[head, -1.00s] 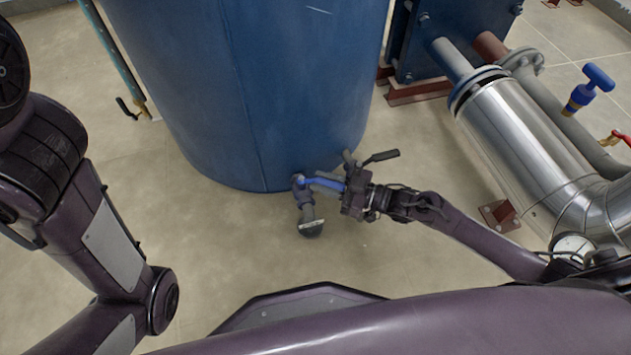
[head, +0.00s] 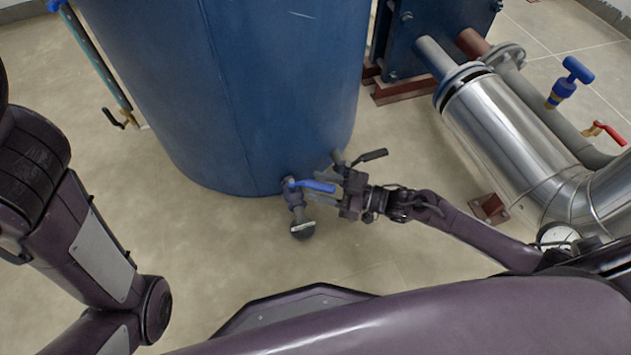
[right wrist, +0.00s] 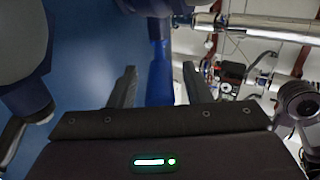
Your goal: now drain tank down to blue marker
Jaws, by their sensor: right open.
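The large blue tank (head: 270,90) stands in the middle of the head view. At its foot is a drain valve (head: 294,198) with a short outlet facing down. Its blue lever (head: 313,186) points right, roughly along the tank wall. My right gripper (head: 327,187) is open, with its fingers on either side of the lever's free end. In the right wrist view, the blue lever (right wrist: 160,70) shows between the parted fingers, with no visible grip on it. A sight tube (head: 95,60) runs up the tank's left side; I cannot clearly make out a blue marker. My left gripper is out of view.
A black-handled valve (head: 372,156) sits just behind my right gripper. Silver insulated piping (head: 510,135) fills the right, with a blue T-handle (head: 572,75) and a red lever (head: 607,132). Another black handle (head: 113,118) is at the sight tube's foot. Floor before the tank is clear.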

